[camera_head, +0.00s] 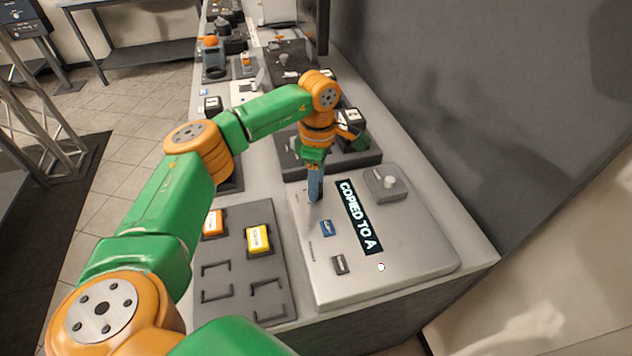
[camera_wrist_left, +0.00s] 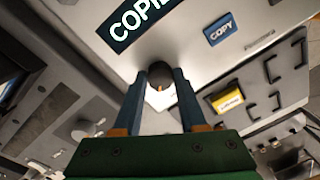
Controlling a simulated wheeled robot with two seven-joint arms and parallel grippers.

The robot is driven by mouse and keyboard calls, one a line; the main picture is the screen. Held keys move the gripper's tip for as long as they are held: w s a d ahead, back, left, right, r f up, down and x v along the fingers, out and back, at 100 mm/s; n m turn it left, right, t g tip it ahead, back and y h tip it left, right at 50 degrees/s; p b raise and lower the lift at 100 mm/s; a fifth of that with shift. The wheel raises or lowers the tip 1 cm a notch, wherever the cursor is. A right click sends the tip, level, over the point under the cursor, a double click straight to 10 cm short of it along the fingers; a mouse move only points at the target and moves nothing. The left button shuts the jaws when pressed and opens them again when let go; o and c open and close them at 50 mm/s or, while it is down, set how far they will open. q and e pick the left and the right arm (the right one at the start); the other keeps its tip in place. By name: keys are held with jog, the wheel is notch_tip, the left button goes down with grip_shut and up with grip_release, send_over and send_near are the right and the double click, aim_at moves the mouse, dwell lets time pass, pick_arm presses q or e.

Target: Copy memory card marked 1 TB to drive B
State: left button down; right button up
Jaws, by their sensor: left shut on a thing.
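My left gripper (camera_head: 315,196) reaches down onto the grey copy console (camera_head: 420,235). In the left wrist view its blue fingers (camera_wrist_left: 160,88) are shut on a dark round knob (camera_wrist_left: 159,70) with a small orange mark. The console display (camera_head: 358,217) reads "COPIED TO A". A blue COPY button (camera_head: 326,229) lies near the knob and also shows in the wrist view (camera_wrist_left: 221,29). An orange card (camera_head: 213,224) and a yellow card (camera_head: 258,239) sit in the dark tray (camera_head: 238,277). Their labels are too small to read. My right gripper is out of view.
More equipment crowds the bench behind; a dark wall (camera_head: 480,110) runs along the right.

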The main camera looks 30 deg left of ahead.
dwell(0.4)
pick_arm(q)
jog(key=shift+c, duration=2.3)
grip_release()
jog(key=shift+d, duration=0.1)
jog(key=r, duration=0.2)
jog(key=r+b, duration=0.1)
jog(key=r, duration=0.3)
jog(key=shift+w+r, duration=0.2)
jog(key=shift+w, duration=0.05)
jog(key=shift+r, duration=0.35)
jog(key=shift+r, duration=0.1)
